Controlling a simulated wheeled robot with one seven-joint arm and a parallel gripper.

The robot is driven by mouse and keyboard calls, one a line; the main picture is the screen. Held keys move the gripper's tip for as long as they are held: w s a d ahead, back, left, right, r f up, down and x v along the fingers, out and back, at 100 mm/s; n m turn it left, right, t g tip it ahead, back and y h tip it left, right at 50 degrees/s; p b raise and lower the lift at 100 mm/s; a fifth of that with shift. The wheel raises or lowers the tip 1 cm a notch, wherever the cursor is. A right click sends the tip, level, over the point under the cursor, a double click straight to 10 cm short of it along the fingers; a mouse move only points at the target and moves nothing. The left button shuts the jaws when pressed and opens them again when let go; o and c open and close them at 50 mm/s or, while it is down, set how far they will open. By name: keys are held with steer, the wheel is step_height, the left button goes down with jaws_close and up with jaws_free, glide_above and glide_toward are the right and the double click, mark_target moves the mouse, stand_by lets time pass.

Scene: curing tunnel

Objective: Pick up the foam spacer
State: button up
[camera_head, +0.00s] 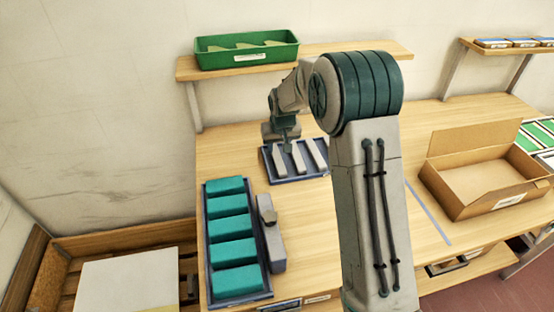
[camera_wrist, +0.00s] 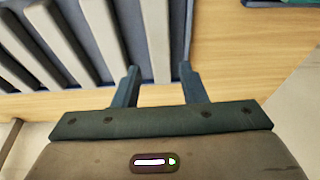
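Several pale grey strips, which look like the foam spacers, lie side by side in a shallow blue-grey tray (camera_head: 287,180) on the bench. One pale strip (camera_head: 298,158) shows in the middle of that tray. In the wrist view, the near end of a strip (camera_wrist: 157,40) appears between my two fingertips. My gripper (camera_head: 287,149) points down at the tray's far left part. It also shows in the wrist view (camera_wrist: 157,72), with its fingers apart and nothing clearly held. I cannot tell whether the fingers touch the strip.
A dark blue tray (camera_head: 207,290) of teal blocks (camera_head: 231,225) stands front left, with a grey object (camera_head: 270,235) beside it. A green bin (camera_head: 247,50) sits on the shelf (camera_head: 350,49) above. An open cardboard box (camera_head: 480,175) stands right.

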mark_target(278, 158)
steer(key=shift+s+p+x, duration=0.1)
steer(key=shift+p+x, duration=0.35)
steer(key=shift+x, duration=1)
steer(key=shift+s+p+x, duration=0.15)
steer(key=shift+p+x, duration=0.3)
steer(key=shift+x, duration=1)
steer(key=shift+d, duration=0.1)
steer(key=c, duration=0.7)
